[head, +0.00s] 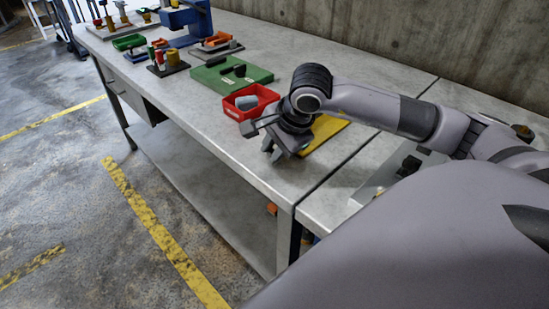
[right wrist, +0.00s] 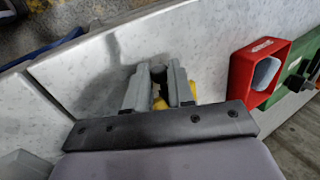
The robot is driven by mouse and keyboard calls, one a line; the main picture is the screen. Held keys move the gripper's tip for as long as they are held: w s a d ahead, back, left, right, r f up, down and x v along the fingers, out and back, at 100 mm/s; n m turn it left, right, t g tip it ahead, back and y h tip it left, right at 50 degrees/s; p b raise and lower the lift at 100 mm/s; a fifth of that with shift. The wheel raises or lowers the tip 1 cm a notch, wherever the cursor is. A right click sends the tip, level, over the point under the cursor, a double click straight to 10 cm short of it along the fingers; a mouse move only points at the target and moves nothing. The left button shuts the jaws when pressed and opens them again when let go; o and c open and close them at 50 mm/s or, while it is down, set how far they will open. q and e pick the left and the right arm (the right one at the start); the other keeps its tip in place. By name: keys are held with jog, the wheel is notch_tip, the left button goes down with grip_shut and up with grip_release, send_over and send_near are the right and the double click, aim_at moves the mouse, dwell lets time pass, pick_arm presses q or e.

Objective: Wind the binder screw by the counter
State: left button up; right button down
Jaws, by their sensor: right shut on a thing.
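My right gripper (head: 290,145) is low over the near end of the grey workbench (head: 240,150). In the right wrist view its two grey fingers (right wrist: 159,72) are nearly together on a small dark part, seemingly the binder screw (right wrist: 158,76). The fingers hide most of this part, so its shape and angle cannot be told. A yellow plate (head: 328,128) lies on the bench beside and partly under the gripper. Bits of yellow (right wrist: 160,103) also show between and beside the fingers in the wrist view. My left gripper is in neither view.
A red bin (head: 250,100) with a grey item in it stands close to the gripper. Behind it lie a green board (head: 232,76), a dark block with cylinders (head: 166,64) and a blue press (head: 187,20). A concrete wall (head: 420,45) runs along the back. The bench's front strip is clear.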

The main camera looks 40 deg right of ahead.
jog(key=shift+f+t+b, duration=0.2)
jog(key=shift+t+b, duration=0.1)
jog(key=shift+b, duration=0.15)
jog(key=shift+w+b, duration=0.1)
jog(key=shift+b, duration=0.25)
jog(key=shift+r+t+b, duration=0.25)
jog(key=shift+t+b, duration=0.05)
jog(key=shift+b, duration=0.05)
jog(key=c, duration=1)
grip_release()
jog(key=shift+f, duration=0.1)
